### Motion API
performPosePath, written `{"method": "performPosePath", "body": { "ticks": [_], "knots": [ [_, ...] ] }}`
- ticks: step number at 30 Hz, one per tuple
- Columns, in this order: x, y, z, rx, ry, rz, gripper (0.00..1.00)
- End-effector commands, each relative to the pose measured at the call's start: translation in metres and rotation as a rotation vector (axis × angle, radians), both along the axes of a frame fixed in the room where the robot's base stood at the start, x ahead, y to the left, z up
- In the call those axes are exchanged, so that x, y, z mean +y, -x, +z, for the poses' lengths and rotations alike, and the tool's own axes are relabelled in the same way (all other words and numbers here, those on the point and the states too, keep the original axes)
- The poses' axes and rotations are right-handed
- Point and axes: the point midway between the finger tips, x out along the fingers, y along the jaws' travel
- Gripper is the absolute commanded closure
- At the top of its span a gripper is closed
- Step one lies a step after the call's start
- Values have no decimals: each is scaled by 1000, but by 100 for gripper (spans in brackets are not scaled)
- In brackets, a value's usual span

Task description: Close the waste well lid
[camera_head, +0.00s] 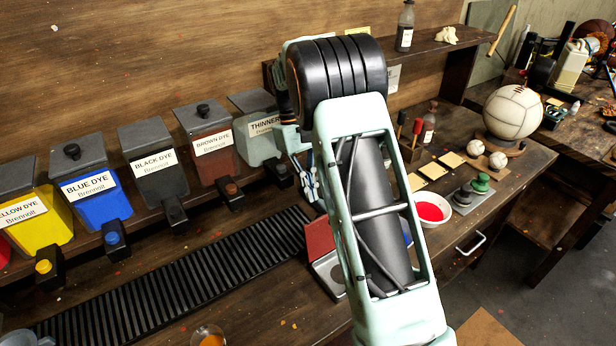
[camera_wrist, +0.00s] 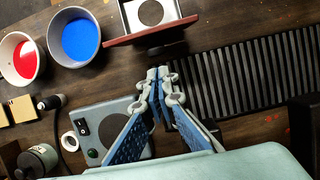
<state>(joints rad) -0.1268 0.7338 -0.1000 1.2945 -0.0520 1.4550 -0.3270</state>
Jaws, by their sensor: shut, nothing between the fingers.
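The waste well (camera_wrist: 128,22) is a pale metal plate with a round hole, at the top of the wrist view; its plate also shows in the head view (camera_head: 330,279). Its red-brown lid (camera_wrist: 150,35) stands raised along one edge, seen nearly edge-on; the head view shows its face upright (camera_head: 319,238). The hole is uncovered in the wrist view. My gripper (camera_wrist: 159,75) is shut and empty, its fingertips just below the lid in the picture; a gap shows. In the head view my arm hides most of the gripper.
A black slatted grate (camera_head: 180,275) runs left of the well. Bowls of red dye (camera_wrist: 22,60) and blue dye (camera_wrist: 80,40) stand beside it. A grey device with a switch (camera_wrist: 100,125) lies near my fingers. Several dye bins (camera_head: 95,190) line the wall.

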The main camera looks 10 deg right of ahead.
Motion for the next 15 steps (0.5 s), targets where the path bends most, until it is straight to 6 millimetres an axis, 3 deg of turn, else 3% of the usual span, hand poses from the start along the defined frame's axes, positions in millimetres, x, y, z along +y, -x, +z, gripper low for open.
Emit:
{"method": "performPosePath", "body": {
  "ticks": [6,15],
  "knots": [
    [-4,11,-29,3,1,0,100],
    [-6,14,-40,1,1,0,100]
  ]
}}
